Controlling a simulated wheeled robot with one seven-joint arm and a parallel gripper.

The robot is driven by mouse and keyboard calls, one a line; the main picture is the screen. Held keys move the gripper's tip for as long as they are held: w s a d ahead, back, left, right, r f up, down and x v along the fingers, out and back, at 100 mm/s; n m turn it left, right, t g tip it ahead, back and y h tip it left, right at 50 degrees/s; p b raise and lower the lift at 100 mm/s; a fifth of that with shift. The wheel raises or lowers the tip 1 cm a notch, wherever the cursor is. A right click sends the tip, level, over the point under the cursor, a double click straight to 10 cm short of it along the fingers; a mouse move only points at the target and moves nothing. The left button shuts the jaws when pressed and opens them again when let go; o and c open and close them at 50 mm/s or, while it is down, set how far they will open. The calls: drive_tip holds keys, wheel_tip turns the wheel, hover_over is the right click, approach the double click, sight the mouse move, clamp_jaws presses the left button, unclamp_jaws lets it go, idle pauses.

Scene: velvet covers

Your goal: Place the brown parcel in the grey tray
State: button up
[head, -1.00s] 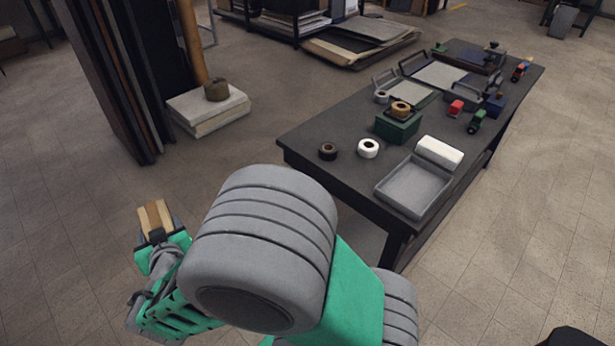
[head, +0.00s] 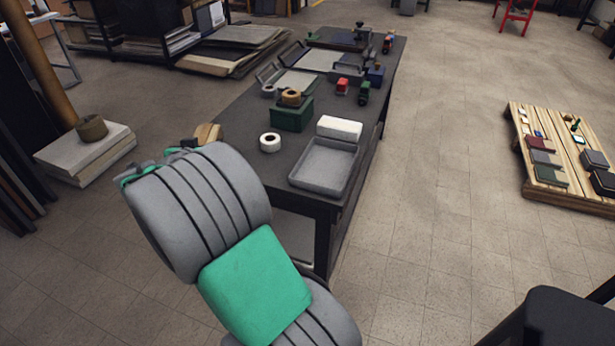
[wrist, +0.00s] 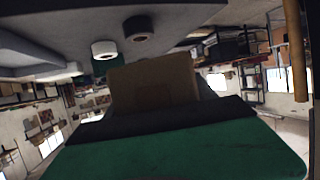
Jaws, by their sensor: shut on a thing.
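The brown parcel (head: 207,134) is held in my gripper (head: 192,143), which is shut on it. In the head view it shows just left of the table's near left part, partly hidden behind my grey arm link. In the wrist view the parcel (wrist: 153,84) stands out beyond the dark jaws. The grey tray (head: 322,170) lies at the near right end of the dark table, to the right of my gripper and apart from it. Its floor looks empty. A white block (head: 339,128) sits at its back edge.
A white tape roll (head: 270,142) and a green box (head: 292,115) with a tan roll on top stand left of and behind the tray. More small items and trays fill the far table. A wooden pallet (head: 560,160) with goods lies at right. Floor between is clear.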

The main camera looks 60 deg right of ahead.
drive_tip(key=s+d+m+g+h+b, duration=0.1)
drive_tip(key=s+d+m+g+b, duration=0.3)
drive_tip(key=d, duration=0.8)
drive_tip(key=p, duration=0.2)
hover_over(326, 168)
drive_tip(key=w, duration=0.1)
drive_tip(key=shift+g+h, duration=0.4)
wheel_tip(326, 168, down, 6)
drive_tip(key=shift+w+a+f, duration=0.1)
drive_tip(key=shift+a+f, duration=0.05)
drive_tip(key=shift+s+f, duration=0.25)
drive_tip(key=shift+f, duration=0.05)
drive_tip(key=f, duration=0.3)
drive_tip(key=shift+s+f, duration=0.35)
drive_tip(key=shift+f+b, duration=0.3)
drive_tip(key=shift+b, duration=0.1)
drive_tip(key=o, duration=1.7)
drive_tip(key=shift+o, duration=0.2)
